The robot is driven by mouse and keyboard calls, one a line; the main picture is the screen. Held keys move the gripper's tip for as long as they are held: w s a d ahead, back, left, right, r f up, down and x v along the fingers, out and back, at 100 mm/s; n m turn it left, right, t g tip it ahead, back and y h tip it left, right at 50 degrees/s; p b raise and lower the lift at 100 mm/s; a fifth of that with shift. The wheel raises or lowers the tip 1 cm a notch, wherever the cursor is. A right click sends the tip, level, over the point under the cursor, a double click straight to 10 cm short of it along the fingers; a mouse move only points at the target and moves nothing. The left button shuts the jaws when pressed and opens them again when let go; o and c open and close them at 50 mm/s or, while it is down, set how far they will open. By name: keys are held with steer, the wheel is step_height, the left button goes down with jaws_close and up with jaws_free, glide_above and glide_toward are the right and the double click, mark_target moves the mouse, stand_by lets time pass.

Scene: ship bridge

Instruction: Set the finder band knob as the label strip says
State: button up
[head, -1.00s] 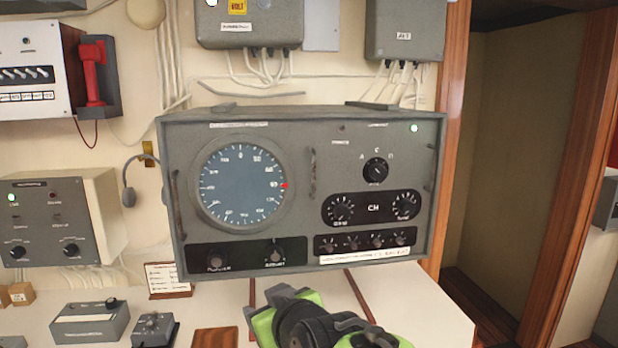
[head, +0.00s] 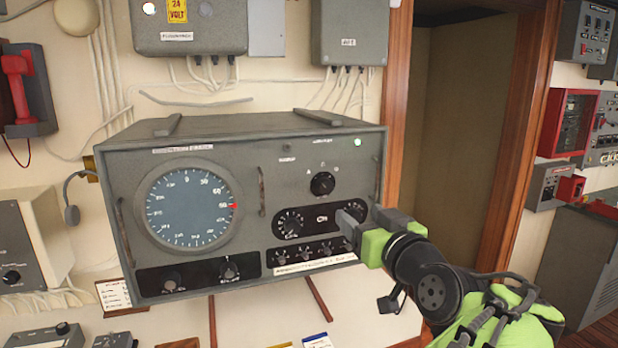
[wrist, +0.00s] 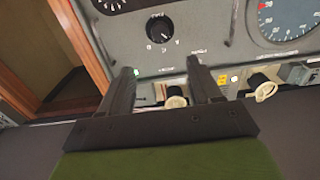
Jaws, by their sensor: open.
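The finder (head: 180,260) is a grey box with a round blue dial at left. Its black band knob (head: 322,184) sits upper right of the panel with small letters around it; I cannot tell which it points at. The knob also shows in the wrist view (wrist: 160,29), where the panel looks upside down. The white label strip (head: 316,263) runs along the panel's lower right, its text too small to read. My gripper (head: 352,216) is open and empty, below and right of the band knob, partly hiding the lower right knobs. Its fingers also show in the wrist view (wrist: 163,72).
Two more dial knobs sit on a black plate below the band knob, with a row of small knobs (head: 307,252) under it. A raised handle (head: 262,191) stands left of the band knob. A wooden door frame (head: 397,90) is close at right. Grey boxes with cables hang above.

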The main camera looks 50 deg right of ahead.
mark_target(327, 186)
steer(key=p+x, duration=0.1)
steer(key=x, duration=0.4)
steer(key=p+x, duration=0.2)
steer(key=x, duration=0.3)
steer(key=p+x, duration=0.2)
steer(key=x, duration=0.3)
steer(key=shift+a+r, duration=0.1)
steer(key=shift+r, duration=0.2)
steer(key=shift+w+d+f, duration=0.15)
steer(key=shift+w+d, duration=0.1)
steer(key=shift+w, duration=0.05)
steer(key=c, duration=1)
steer(key=shift+c, duration=0.2)
